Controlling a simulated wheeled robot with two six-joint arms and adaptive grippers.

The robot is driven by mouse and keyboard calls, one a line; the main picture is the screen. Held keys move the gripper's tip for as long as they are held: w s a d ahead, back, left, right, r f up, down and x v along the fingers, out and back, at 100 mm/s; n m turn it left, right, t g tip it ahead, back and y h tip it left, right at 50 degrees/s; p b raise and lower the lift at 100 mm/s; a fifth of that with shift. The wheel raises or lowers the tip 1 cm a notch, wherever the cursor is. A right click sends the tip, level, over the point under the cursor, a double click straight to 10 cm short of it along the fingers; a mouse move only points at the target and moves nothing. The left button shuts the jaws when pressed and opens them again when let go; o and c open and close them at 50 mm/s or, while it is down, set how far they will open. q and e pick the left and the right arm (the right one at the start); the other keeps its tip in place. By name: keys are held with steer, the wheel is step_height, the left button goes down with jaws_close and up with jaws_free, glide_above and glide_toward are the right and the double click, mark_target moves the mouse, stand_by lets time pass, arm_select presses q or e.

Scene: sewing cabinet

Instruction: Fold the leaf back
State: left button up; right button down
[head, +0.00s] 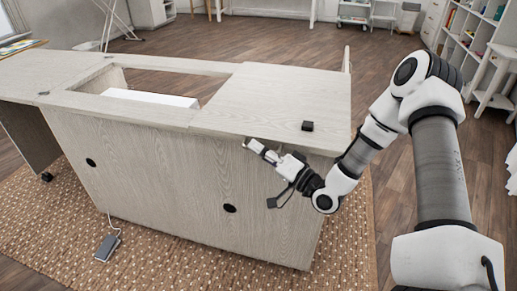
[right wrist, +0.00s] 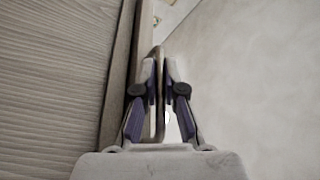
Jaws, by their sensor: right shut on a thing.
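The sewing cabinet (head: 150,175) is pale wood grain, with a long open well in its top. The leaf (head: 285,90) is the flat panel at the right of the top, right of the well, and looks level. My right gripper (head: 257,148) is at the leaf's front edge. My left gripper is not in view.
A foot pedal (head: 108,248) with a cord lies on the woven rug (head: 160,265). White shelves (head: 470,35) and a stool (head: 497,75) stand at the right. Bare floor lies behind the cabinet.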

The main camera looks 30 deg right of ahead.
steer(key=w+d+r+m+p, duration=0.1)
steer(key=d+r+p, duration=0.1)
steer(key=r+p, duration=0.6)
steer(key=w+d+r+m+h+p, duration=0.1)
steer(key=w+d+r+m+p, duration=0.1)
steer(key=r+p, duration=0.6)
steer(key=w+d+r+m+g+p, duration=0.1)
steer(key=w+d+r+p, duration=0.1)
steer(key=r+p, duration=0.6)
step_height(320, 180, up, 3)
steer(key=shift+r+m+h, duration=0.1)
steer(key=shift+m+h, duration=0.2)
steer(key=shift+m, duration=0.1)
steer(key=shift+w, duration=0.1)
steer(key=c, duration=1.3)
jaws_free()
steer(key=shift+o, duration=0.2)
